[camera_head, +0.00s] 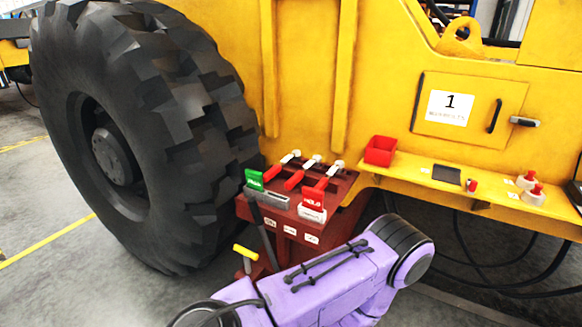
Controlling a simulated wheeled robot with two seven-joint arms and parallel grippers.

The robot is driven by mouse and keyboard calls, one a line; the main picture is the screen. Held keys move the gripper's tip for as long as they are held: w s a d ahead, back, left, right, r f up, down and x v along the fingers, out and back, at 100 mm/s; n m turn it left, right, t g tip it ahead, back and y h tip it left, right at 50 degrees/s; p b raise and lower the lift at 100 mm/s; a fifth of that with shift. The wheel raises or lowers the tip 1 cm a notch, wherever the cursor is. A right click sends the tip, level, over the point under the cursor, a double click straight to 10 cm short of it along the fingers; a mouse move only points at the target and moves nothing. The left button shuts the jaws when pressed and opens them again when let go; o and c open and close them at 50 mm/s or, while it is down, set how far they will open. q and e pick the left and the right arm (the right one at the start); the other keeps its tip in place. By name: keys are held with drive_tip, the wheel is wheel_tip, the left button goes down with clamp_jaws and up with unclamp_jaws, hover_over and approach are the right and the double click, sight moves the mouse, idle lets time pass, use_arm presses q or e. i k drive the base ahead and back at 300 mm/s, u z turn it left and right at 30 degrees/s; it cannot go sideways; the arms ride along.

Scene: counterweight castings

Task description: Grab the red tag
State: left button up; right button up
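A red tag (313,198) with white lettering stands at the right front of the dark red box (290,238), in the middle of the head view. A white piece (312,214) shows just below it. A green tag (254,180) stands at the box's left front corner, with a grey piece (273,200) between the two tags. One of my purple arm links crosses the bottom of the view, in front of the box's lower part. No gripper fingers are visible, so neither gripper's position can be seen.
Several red-handled levers (295,180) rise behind the tags. A large black tyre (150,130) stands close on the left. A yellow shelf (415,173) on the right carries a red bin (380,151) and small red-topped items. A yellow T-handle (246,252) is low at the front.

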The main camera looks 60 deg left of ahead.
sight(312, 198)
drive_tip(key=u, duration=0.85)
drive_tip(key=i, duration=0.75)
drive_tip(key=u, duration=0.85)
